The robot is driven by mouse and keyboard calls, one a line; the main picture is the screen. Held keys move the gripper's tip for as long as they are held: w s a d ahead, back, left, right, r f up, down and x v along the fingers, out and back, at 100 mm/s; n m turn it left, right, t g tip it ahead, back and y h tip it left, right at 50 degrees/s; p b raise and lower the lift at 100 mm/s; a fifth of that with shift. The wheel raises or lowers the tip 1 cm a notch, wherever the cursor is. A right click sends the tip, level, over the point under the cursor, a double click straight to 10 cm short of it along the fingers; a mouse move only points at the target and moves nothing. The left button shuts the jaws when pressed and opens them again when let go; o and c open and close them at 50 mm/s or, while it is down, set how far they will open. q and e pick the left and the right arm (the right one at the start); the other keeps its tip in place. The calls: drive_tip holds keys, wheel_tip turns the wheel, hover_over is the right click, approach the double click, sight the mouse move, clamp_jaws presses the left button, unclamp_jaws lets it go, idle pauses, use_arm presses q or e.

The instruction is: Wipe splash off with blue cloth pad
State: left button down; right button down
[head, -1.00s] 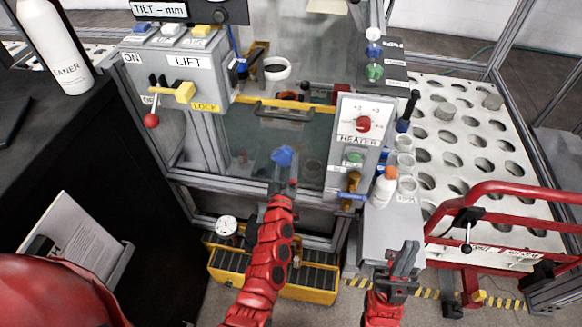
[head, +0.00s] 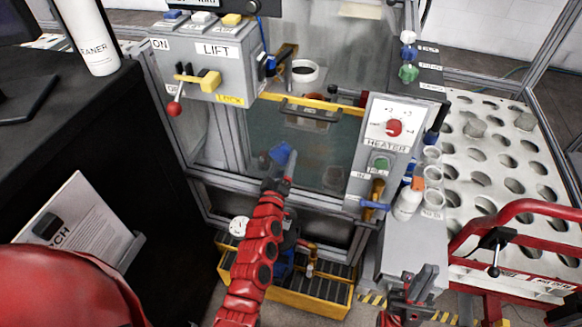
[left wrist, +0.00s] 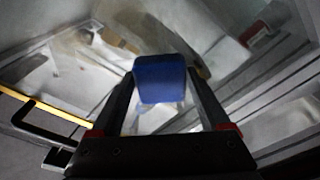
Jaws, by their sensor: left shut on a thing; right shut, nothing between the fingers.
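The blue cloth pad (head: 280,153) is held at the tip of my left gripper (head: 279,178), in front of the clear window panel (head: 325,140). In the left wrist view the blue pad (left wrist: 160,79) sits between the two fingers of my left gripper (left wrist: 160,100), which is shut on it. I cannot tell whether the pad touches the panel. I cannot make out the splash clearly; the left wrist view has pale and brownish patches beyond the pad. My right gripper (head: 420,282) is shut and empty at the lower right.
The lift box (head: 215,65) with its red-knobbed lever is left of the window, the heater box (head: 388,140) right of it. A yellow-edged handle (head: 310,105) crosses above the pad. White cups (head: 432,175) and a bottle (head: 408,200) stand right. A red rail (head: 520,215) is further right.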

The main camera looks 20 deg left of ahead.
use_arm(q)
drive_tip(key=shift+a+r+p, duration=0.1)
drive_tip(key=shift+r+p, duration=0.75)
drive_tip(key=shift+r, duration=0.45)
drive_tip(key=shift+d, duration=0.7)
drive_tip(key=shift+s+d+f+p, duration=0.1)
drive_tip(key=shift+d+p, duration=0.5)
drive_tip(key=shift+d, duration=0.85)
drive_tip(key=shift+s+d+f+p, duration=0.1)
drive_tip(key=shift+d+p, duration=0.5)
drive_tip(key=shift+d, duration=0.85)
drive_tip(key=shift+d+p, duration=0.8)
drive_tip(key=shift+d, duration=2.25)
drive_tip(key=shift+s+d, duration=0.1)
drive_tip(key=shift+d, duration=1)
drive_tip(key=shift+s, duration=0.1)
drive_tip(key=shift+s+a+p, duration=0.15)
drive_tip(key=shift+s+p, duration=0.2)
drive_tip(key=shift+s, duration=2.6)
